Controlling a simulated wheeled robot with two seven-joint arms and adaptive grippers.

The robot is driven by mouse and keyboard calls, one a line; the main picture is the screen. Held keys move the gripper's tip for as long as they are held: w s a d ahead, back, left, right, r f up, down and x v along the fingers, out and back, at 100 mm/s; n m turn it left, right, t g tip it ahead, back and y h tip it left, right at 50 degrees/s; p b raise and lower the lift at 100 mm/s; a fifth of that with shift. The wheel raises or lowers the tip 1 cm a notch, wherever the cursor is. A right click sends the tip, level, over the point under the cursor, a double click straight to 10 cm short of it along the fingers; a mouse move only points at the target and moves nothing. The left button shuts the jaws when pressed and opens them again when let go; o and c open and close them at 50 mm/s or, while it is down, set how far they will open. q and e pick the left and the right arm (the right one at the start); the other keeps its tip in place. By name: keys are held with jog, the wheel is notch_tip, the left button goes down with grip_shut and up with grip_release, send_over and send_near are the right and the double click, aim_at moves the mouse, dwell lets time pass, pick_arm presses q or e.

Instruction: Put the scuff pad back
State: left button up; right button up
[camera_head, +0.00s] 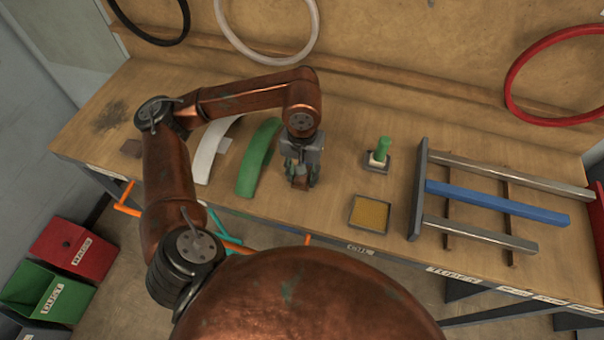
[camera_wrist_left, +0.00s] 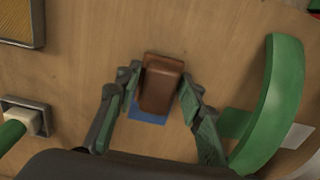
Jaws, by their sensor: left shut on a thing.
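My left gripper (camera_head: 300,182) is shut on a reddish-brown block that looks like the scuff pad (camera_wrist_left: 161,84). The block sits between both fingers in the left wrist view. A blue patch (camera_wrist_left: 147,117) shows on the table just beside and partly behind the block. I cannot tell whether the block touches the table. In the head view the gripper hangs low over the bench, right of the green fender (camera_head: 252,165), and mostly hides the block and the patch. My right gripper is not in view.
A small tray with a tan filling (camera_head: 369,213) and a green-topped item in a holder (camera_head: 379,158) stand to the right. Beyond them is a metal frame with a blue bar (camera_head: 500,203).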

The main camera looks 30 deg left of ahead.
pick_arm(q)
jog(key=shift+f, duration=0.15)
jog(key=o, duration=1.1)
jog(key=shift+r, duration=0.5)
notch_tip(320, 180, up, 10)
jog(key=b, duration=0.2)
jog(key=shift+f+b, duration=0.1)
jog(key=shift+b, duration=0.3)
jog(key=shift+r, duration=0.8)
